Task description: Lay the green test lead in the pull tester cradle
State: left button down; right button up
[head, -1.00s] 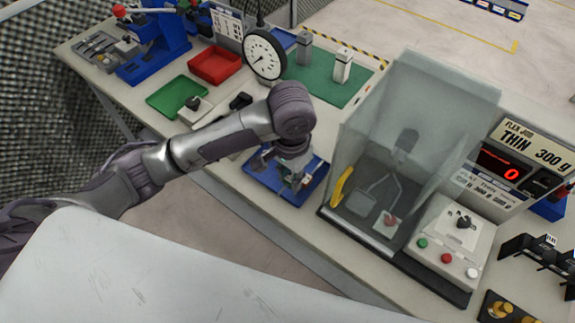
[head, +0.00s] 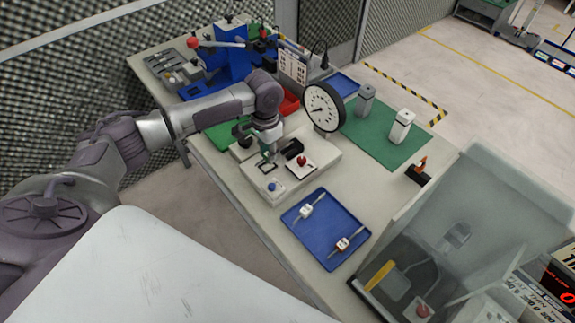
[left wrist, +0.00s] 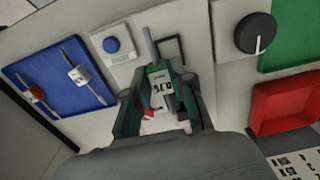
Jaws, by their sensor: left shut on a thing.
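My left gripper (head: 268,153) is shut on the green test lead, which shows in the left wrist view (left wrist: 158,78) between the two fingers as a small green-banded, labelled body with a grey rod. The pull tester (head: 262,187) is a pale base with a round dial gauge (head: 322,106), a blue button (head: 272,186) and a red knob (head: 302,160). The gripper hangs over this base, close to a dark square frame (left wrist: 173,47), likely the cradle. Whether the lead touches it I cannot tell. My right gripper is not in view.
A blue tray (head: 331,259) in front holds a white lead (head: 313,206) and an orange lead (head: 343,243). A clear-walled box (head: 480,215) stands at right.

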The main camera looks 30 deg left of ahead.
pick_arm(q)
jog(key=shift+w+a, duration=0.2)
jog(key=shift+a, duration=0.4)
jog(key=shift+w+a, duration=0.1)
jog(key=shift+a, duration=0.1)
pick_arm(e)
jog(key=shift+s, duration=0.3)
pick_arm(q)
jog(key=shift+d+r, duration=0.1)
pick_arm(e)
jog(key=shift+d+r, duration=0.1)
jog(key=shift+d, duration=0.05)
pick_arm(q)
jog(key=shift+r+p, duration=0.1)
jog(key=shift+p, duration=0.5)
jog(key=shift+f+b, duration=0.55)
jog(key=shift+f, duration=1.75)
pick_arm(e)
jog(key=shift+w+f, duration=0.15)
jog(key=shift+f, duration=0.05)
